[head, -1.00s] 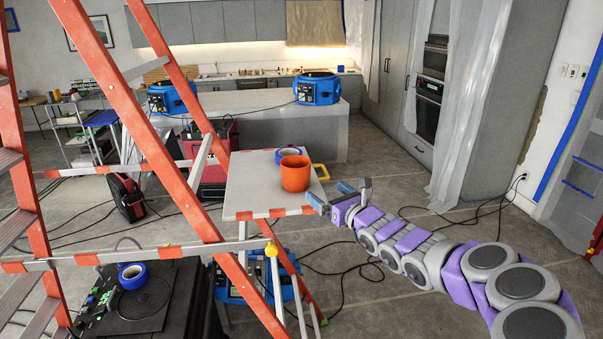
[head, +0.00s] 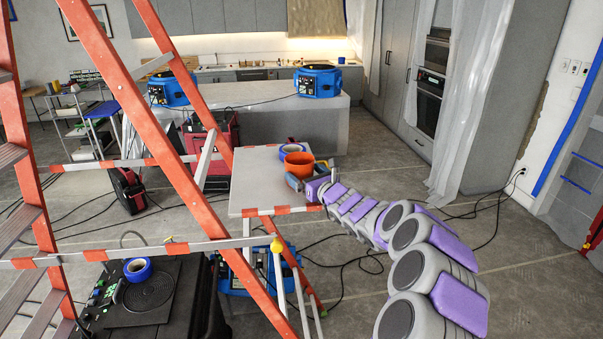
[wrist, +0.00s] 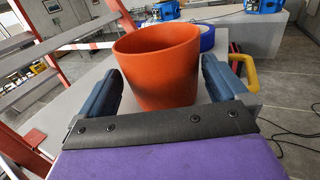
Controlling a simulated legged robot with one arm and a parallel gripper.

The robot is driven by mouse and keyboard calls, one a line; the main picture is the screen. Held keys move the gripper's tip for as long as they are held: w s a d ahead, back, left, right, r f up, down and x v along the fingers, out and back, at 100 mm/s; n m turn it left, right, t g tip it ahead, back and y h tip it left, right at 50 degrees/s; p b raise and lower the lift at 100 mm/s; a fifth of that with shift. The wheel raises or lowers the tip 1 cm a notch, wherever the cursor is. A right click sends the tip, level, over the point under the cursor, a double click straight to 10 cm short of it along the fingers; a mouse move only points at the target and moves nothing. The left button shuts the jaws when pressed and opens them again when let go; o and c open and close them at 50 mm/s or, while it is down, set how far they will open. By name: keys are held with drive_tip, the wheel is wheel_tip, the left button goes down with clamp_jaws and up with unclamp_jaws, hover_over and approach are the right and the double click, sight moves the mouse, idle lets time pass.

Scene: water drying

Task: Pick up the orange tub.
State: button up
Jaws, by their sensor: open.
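The orange tub (head: 298,163) stands upright on the small grey platform (head: 250,196) of the ladder. It also shows large in the wrist view (wrist: 160,68). My gripper (head: 303,178) is at the near right side of the tub. In the wrist view my gripper (wrist: 168,88) is open, with one blue finger on each side of the tub's lower part. The tub's near wall sits between the fingers, and a narrow gap shows on each side. The tub's lowest edge is partly hidden behind the dark gripper bar.
A blue tape roll (head: 291,149) lies right behind the tub on the platform. A yellow handle (wrist: 243,72) is beside the right finger. Orange ladder rails (head: 165,110) rise at the left. The floor right of the platform holds cables.

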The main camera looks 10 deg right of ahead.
sight(295, 163)
drive_tip(key=x, duration=0.3)
drive_tip(key=shift+a+p, duration=0.4)
drive_tip(key=shift+a, duration=0.05)
drive_tip(key=shift+w+d, duration=0.25)
drive_tip(key=shift+d, duration=0.6)
drive_tip(key=shift+c, duration=1)
drive_tip(key=shift+a, duration=0.8)
drive_tip(key=c, duration=0.5)
